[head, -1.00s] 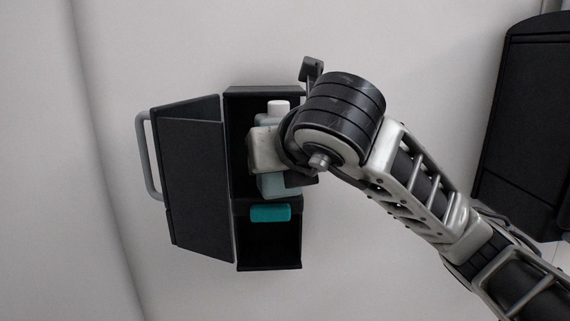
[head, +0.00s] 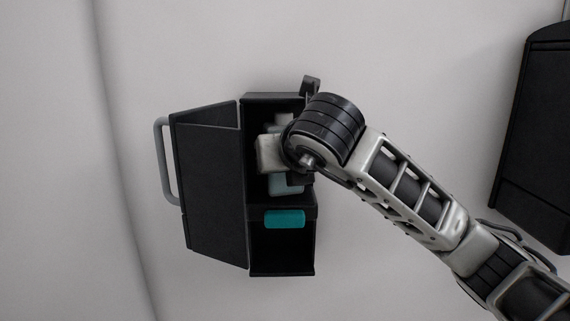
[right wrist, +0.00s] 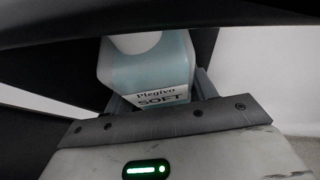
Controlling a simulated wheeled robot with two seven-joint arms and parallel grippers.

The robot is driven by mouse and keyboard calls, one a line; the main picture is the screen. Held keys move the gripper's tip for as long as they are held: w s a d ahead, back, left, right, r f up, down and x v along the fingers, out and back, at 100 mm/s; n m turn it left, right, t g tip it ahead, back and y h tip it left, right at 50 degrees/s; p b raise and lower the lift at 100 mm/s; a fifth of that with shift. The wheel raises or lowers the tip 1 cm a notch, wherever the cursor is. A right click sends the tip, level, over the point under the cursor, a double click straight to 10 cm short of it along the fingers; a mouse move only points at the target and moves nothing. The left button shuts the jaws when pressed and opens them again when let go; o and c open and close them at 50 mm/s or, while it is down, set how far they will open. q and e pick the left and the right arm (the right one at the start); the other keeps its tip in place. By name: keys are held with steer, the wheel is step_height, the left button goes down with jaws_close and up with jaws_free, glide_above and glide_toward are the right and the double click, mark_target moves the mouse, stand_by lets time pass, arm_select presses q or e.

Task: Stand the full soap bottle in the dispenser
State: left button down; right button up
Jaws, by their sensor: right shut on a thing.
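The soap bottle (head: 285,186) is pale blue with a white cap. It is upright in the upper part of the open dark dispenser (head: 281,256) in the head view. My right gripper (head: 270,154) is shut on the bottle and partly hides it. In the right wrist view the bottle (right wrist: 150,72) shows its "Plegivo SOFT" label between my fingers (right wrist: 160,98). Whether its base touches the ledge below is not clear. My left gripper is out of view.
The dispenser's cover (head: 207,185), with a grey bar handle (head: 162,160), hangs open to the left. A teal block (head: 285,219) sits below the bottle. A second dark unit (head: 533,125) is at the far right. The pale wall between is bare.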

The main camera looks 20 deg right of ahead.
steer(key=shift+r, duration=0.1)
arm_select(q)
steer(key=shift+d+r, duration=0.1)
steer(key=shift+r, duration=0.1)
arm_select(e)
steer(key=o, duration=1.1)
steer(key=shift+o, duration=1.2)
steer(key=shift+s, duration=0.1)
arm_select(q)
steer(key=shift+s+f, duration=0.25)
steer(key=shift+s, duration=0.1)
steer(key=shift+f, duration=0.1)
arm_select(e)
steer(key=shift+s+r, duration=0.1)
steer(key=shift+s, duration=0.15)
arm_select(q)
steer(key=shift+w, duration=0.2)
arm_select(e)
steer(key=v, duration=1.5)
steer(key=shift+s, duration=0.25)
